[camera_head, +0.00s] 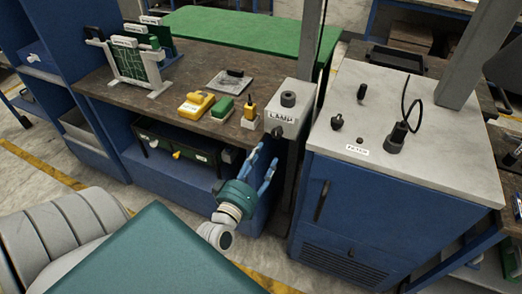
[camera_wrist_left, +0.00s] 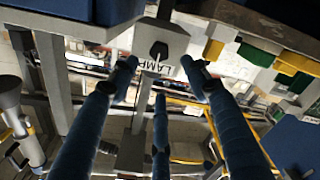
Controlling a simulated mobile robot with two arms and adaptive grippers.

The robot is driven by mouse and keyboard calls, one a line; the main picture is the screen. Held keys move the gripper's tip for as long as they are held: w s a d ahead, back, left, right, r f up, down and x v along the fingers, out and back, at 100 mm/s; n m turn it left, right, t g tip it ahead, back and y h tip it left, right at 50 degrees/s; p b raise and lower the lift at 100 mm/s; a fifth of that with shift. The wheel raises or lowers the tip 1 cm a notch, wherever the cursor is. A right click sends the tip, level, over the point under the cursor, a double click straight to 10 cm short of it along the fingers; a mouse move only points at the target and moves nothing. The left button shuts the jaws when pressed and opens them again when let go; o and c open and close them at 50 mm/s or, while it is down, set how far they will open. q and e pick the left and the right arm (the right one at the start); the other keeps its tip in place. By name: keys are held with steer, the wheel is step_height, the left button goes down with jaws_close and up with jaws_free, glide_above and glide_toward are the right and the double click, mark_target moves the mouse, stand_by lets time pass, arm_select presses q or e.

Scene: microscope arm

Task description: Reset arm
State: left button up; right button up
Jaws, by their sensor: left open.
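My left gripper (camera_head: 265,162) has blue fingers, spread apart and empty. It is in front of the workbench, just below a grey box labelled LAMP (camera_head: 284,117) with a dark knob on top. In the left wrist view the fingers of the left gripper (camera_wrist_left: 158,75) point towards the lamp box (camera_wrist_left: 174,45), which shows a dark round knob and a thin light lever. I cannot tell whether a finger touches the box. No microscope arm can be made out for sure. My right gripper is not in view.
A blue cabinet (camera_head: 350,215) with a pale top bearing knobs and a black corded device stands at right. The brown workbench (camera_head: 190,75) holds a yellow device (camera_head: 196,104), a green block (camera_head: 222,108) and circuit boards in a rack (camera_head: 135,62). A grey post rises behind the lamp box.

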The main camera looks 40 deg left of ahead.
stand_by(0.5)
arm_select(q)
steer(key=s+d+f+m+g+h, duration=0.1)
steer(key=s+d+f+m+g, duration=0.2)
steer(key=f, duration=0.8)
steer(key=s+d+f+m+g+h, duration=0.2)
steer(key=s+d+f, duration=0.2)
steer(key=f, duration=0.7)
steer(key=s+d+f+m+g+h, duration=0.1)
steer(key=s+d+f+m+g, duration=0.2)
steer(key=f, duration=0.9)
steer(key=s+f+m+g, duration=0.2)
steer(key=s+f, duration=0.4)
steer(key=s, duration=0.4)
steer(key=s+d+f+m+g, duration=0.1)
steer(key=s+f+m+g, duration=0.1)
steer(key=s+f, duration=0.4)
steer(key=s+f+m+g, duration=0.2)
steer(key=s+f+g, duration=0.2)
steer(key=s, duration=1.1)
step_height(320, 180, down, 3)
steer(key=shift+s+d+r, duration=0.15)
steer(key=shift+s+d, duration=0.2)
